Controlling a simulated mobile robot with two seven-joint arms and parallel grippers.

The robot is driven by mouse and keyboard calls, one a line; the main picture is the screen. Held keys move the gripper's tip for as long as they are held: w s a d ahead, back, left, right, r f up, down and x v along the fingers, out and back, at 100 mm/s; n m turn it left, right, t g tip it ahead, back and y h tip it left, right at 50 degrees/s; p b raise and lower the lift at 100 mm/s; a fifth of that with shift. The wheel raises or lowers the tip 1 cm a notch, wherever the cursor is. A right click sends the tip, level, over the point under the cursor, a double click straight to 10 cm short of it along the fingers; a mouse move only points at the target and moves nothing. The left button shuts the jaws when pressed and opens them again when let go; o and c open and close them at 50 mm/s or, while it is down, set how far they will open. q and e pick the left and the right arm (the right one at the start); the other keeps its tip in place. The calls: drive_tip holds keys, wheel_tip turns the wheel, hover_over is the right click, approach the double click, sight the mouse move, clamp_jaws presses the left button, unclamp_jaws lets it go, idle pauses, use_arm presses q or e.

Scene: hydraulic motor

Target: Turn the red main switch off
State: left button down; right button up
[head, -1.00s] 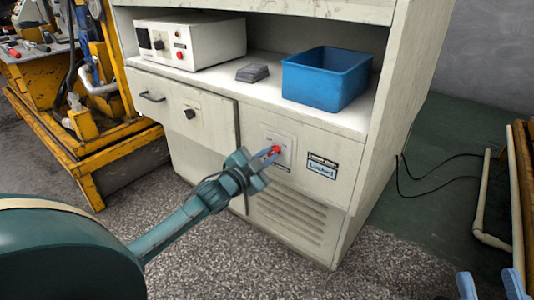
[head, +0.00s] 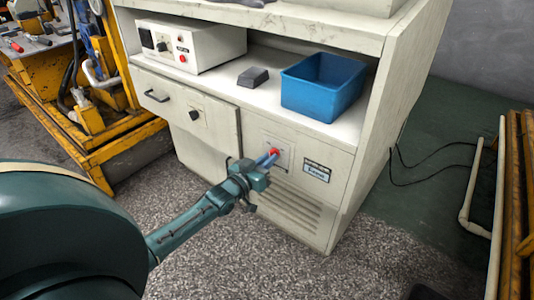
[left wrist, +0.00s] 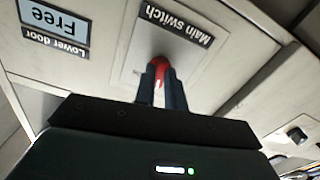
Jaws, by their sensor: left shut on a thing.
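The red main switch (head: 275,151) is a small red knob on a pale plate on the front of the white cabinet (head: 350,195). My left gripper (head: 267,159) is shut on this knob, its blue fingers on either side of it. In the left wrist view, the red switch (left wrist: 159,64) shows between the fingertips (left wrist: 162,84), below an upside-down "Main switch" label (left wrist: 174,22). The fingers hide much of the knob, so its exact angle is hard to tell. A "Lower door" sign (left wrist: 56,25) beside it reads "Free". My right gripper is not in view.
A blue bin (head: 322,85), a small grey block (head: 252,77) and a white control box (head: 190,45) stand on the cabinet's shelf. A yellow machine frame (head: 110,145) is at the left. The speckled floor before the cabinet is clear.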

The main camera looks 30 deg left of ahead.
use_arm(q)
drive_tip(key=shift+n+p, duration=0.75)
drive_tip(key=shift+n, duration=2.65)
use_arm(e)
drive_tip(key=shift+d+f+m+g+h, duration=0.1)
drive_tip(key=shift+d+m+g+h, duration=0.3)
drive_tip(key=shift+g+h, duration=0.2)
use_arm(q)
drive_tip(key=c, duration=1.5)
unclamp_jaws()
drive_tip(key=shift+o, duration=0.2)
